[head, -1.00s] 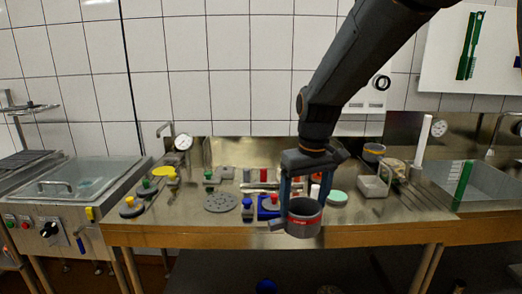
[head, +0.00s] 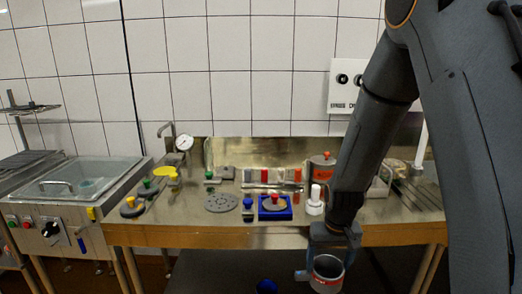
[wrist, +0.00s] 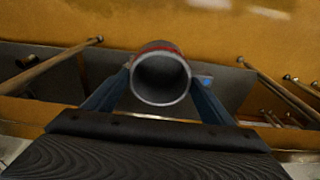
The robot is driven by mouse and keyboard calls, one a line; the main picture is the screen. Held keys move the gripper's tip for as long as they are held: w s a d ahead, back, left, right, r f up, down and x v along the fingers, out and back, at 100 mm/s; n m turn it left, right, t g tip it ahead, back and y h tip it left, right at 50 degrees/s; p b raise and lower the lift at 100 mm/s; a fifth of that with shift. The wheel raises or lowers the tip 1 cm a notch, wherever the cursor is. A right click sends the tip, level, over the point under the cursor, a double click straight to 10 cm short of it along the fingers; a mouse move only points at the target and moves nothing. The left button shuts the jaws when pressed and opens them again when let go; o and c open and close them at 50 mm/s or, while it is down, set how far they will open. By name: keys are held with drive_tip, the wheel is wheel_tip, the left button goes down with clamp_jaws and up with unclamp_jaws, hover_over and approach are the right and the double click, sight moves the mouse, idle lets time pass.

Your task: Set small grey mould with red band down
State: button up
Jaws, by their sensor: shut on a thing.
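The small grey mould with the red band (head: 327,275) is held in my gripper (head: 328,262) in the head view. It hangs in front of the table's front edge, below the tabletop level in the picture. In the wrist view the mould (wrist: 160,78) shows its open round mouth, with the red band along its far rim. The blue fingers of my gripper (wrist: 160,88) close on it from both sides. The inside of the mould looks dark, and I cannot tell what is in it.
The steel table (head: 200,225) carries a grey perforated disc (head: 221,203), a blue tray (head: 275,212), a white bottle (head: 315,202) and several coloured-knob tools. A lower shelf (head: 220,272) is under the table.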

sight(327, 289)
drive_tip(key=f, duration=0.2)
drive_tip(key=s+f, duration=0.1)
drive_tip(key=f, duration=0.2)
drive_tip(key=s+f, duration=0.1)
drive_tip(key=f, duration=0.2)
drive_tip(key=shift+s+f, duration=0.1)
drive_tip(key=shift+f, duration=0.15)
